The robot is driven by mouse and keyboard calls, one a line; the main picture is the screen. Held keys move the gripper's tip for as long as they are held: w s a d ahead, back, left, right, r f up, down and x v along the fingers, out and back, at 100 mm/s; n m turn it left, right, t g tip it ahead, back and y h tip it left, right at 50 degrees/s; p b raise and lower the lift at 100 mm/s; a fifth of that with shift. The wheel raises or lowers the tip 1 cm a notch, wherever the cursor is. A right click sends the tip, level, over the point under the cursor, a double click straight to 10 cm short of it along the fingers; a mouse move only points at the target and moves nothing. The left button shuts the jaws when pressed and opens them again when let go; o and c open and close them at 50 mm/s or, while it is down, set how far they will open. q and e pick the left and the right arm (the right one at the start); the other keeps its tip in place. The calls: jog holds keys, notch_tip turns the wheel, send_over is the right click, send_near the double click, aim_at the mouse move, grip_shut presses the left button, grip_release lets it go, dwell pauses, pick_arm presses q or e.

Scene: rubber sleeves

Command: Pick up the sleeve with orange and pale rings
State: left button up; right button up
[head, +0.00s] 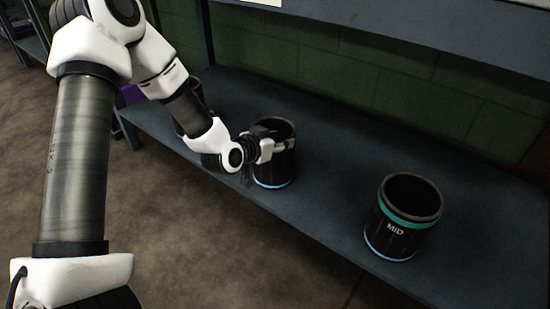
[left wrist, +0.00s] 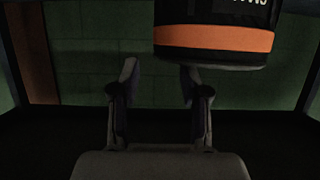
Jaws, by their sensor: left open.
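In the left wrist view, a black sleeve (left wrist: 215,40) with a wide orange ring and partly cut-off pale lettering enters from the top, right of centre. My left gripper (left wrist: 160,75) is open, with one finger left of the sleeve and the other overlapping its lower edge. Whether they touch cannot be told. In the head view, my left gripper (head: 279,144) is at the upper part of a black sleeve (head: 274,172) with a pale blue ring at its base. The gripper covers that sleeve's upper band, and no orange shows there. My right gripper is not in view.
A black sleeve marked MID (head: 394,228), with teal and pale blue rings, stands to the right on the dark shelf (head: 325,200). Another dark sleeve (head: 194,88) is partly hidden behind my left arm. An upper shelf (head: 420,38) runs above; green block wall behind.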

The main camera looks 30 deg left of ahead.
pick_arm(q)
jog(key=x, duration=0.1)
jog(key=b+x, duration=0.1)
jog(key=x, duration=0.1)
jog(key=shift+f, duration=0.35)
jog(key=shift+w+r, duration=0.1)
jog(key=shift+w, duration=0.1)
jog(key=shift+r, duration=0.1)
jog(key=shift+c, duration=0.4)
grip_shut()
